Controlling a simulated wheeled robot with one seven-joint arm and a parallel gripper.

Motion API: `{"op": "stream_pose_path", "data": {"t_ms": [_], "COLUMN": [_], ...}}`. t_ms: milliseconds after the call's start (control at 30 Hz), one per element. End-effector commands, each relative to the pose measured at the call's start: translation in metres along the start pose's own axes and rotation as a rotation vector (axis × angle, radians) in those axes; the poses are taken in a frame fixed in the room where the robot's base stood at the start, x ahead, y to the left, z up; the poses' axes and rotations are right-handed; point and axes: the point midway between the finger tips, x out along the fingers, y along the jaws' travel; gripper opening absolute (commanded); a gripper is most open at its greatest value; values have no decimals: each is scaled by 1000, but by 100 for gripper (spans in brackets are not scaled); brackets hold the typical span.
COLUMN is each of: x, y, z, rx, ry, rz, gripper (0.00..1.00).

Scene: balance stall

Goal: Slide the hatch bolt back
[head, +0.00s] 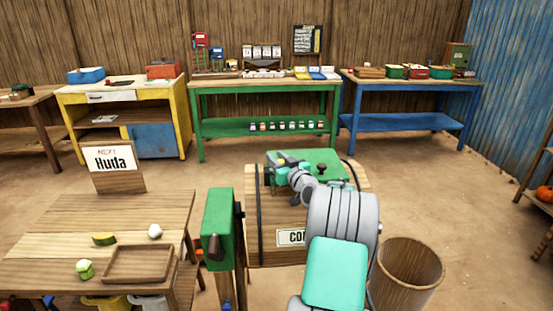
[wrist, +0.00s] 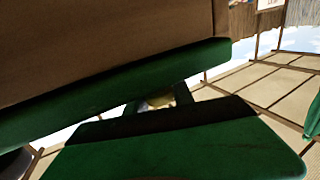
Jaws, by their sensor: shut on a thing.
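A wooden chest (head: 281,250) with dark bands and a partly covered sign stands in front of me in the head view. Its green hatch (head: 318,157) lies on top, with a black knob (head: 322,167) at its right part. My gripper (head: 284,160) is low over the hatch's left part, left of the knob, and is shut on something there. This appears to be the hatch bolt, but my wrist and gripper hide it. The wrist view shows green surfaces (wrist: 180,150) close up, with a narrow gap between them; the bolt cannot be made out there.
A green post-like box (head: 218,228) stands close left of the chest. A round bin (head: 411,268) stands at the right. A table (head: 60,222) with a tray (head: 138,264) and small items is at the left. Workbenches line the back wall, with open floor before them.

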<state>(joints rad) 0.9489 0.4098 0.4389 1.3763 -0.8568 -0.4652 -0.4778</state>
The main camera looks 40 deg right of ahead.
Motion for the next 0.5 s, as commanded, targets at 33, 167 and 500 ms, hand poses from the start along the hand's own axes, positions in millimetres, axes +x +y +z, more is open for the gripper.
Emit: {"op": "stream_pose_path", "data": {"t_ms": [33, 167, 500], "x": [0, 0, 0], "y": [0, 0, 0], "z": [0, 0, 0], "rx": [0, 0, 0], "ry": [0, 0, 0], "rz": [0, 0, 0], "gripper": [4, 0, 0]}}
